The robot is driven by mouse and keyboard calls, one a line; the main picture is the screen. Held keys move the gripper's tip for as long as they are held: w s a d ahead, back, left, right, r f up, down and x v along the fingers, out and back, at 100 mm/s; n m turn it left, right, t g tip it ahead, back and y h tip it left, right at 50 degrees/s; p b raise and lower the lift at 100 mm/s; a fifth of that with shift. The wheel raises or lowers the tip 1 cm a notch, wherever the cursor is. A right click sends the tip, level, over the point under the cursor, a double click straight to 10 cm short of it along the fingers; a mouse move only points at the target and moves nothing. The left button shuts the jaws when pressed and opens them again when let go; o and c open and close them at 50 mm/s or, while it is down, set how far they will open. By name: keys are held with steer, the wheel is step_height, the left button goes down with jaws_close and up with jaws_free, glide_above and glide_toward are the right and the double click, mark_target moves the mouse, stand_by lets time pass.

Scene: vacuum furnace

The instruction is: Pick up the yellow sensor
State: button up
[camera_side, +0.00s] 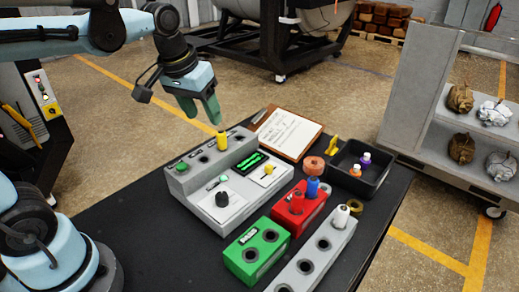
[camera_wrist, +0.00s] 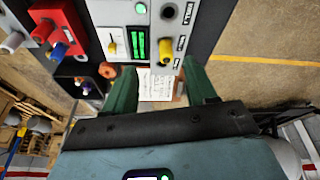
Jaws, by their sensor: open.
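The yellow sensor (camera_side: 222,140) is a short upright cylinder in a socket at the back of the grey console (camera_side: 181,187). It also shows in the wrist view (camera_wrist: 166,51), just beyond the fingertips and within the gap between them. My gripper (camera_side: 209,112) hangs above and slightly left of the sensor in the side view, with clear space between them. In the wrist view its two green fingers (camera_wrist: 158,68) are spread wide with nothing between them. The sensor's lower end is hidden in the socket.
A clipboard (camera_side: 290,133) and a black tray (camera_side: 373,185) lie to the right.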

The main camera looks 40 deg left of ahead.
mark_target(221, 132)
steer(key=w+f, duration=0.1)
steer(key=w+a+f+n+g, duration=0.1)
steer(key=w+f, duration=0.1)
steer(key=w+a+f+g, duration=0.1)
steer(key=f, duration=0.1)
steer(key=shift+w+f+n, duration=0.1)
steer(key=shift+w+n, duration=0.15)
steer(key=shift+n, duration=0.05)
steer(key=shift+w+d+f, duration=0.1)
steer(key=shift+w+f, duration=0.15)
steer(key=shift+f, duration=0.6)
steer(key=shift+w+a+f, duration=0.1)
steer(key=shift+w+f, duration=0.15)
steer(key=shift+f, duration=0.6)
steer(key=shift+w+d+f, duration=0.1)
steer(key=shift+w+f, duration=0.15)
steer(key=shift+f, duration=0.6)
jaws_close()
